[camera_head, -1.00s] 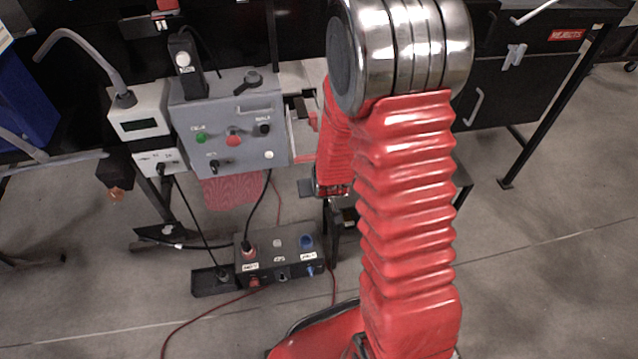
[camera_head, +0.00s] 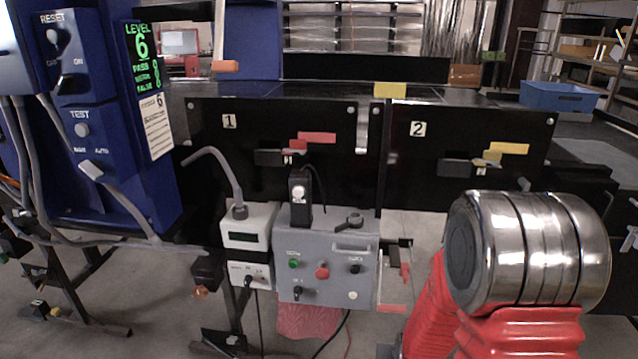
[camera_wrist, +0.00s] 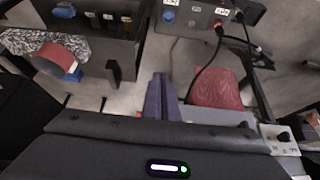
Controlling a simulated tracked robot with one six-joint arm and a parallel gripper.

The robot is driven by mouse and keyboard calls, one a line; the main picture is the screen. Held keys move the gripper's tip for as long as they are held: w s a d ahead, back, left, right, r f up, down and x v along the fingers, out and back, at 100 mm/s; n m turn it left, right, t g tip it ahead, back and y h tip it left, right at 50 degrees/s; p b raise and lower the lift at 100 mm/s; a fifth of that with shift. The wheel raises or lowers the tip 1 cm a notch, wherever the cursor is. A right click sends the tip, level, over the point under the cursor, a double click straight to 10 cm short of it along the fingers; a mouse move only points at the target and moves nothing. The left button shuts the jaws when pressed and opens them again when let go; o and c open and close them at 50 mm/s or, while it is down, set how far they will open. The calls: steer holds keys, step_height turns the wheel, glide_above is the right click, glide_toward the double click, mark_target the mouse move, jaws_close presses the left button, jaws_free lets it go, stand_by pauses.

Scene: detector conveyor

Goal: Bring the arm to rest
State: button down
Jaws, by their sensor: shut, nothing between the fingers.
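My gripper (camera_wrist: 162,98) shows in the wrist view as two narrow bluish fingers close together, with nothing between them. It points out over the grey floor, beside the red mesh cloth (camera_wrist: 215,88). In the head view my arm's shiny metal joint and red ribbed sleeve stand at the lower right. My gripper is hidden in that view.
A grey control box (camera_head: 325,265) with green and red buttons stands left of my arm, next to a white meter (camera_head: 248,240). The black conveyor side (camera_head: 245,130) runs behind. A dark socket box (camera_wrist: 195,15) lies at the top of the wrist view.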

steer(key=s+a+r+g+y, duration=0.1)
steer(key=s+a+r+g, duration=0.25)
steer(key=s, duration=0.55)
steer(key=s+a+r+t, duration=0.1)
steer(key=s+r, duration=0.2)
steer(key=r, duration=0.6)
steer(key=s+a+r+n+t, duration=0.1)
steer(key=s+r, duration=0.3)
steer(key=r, duration=0.5)
steer(key=s+a+r+n+t, duration=0.1)
steer(key=s+r, duration=0.3)
steer(key=r, duration=0.6)
steer(key=shift+s+a, duration=0.15)
steer(key=shift+a, duration=0.05)
steer(key=shift+f, duration=0.1)
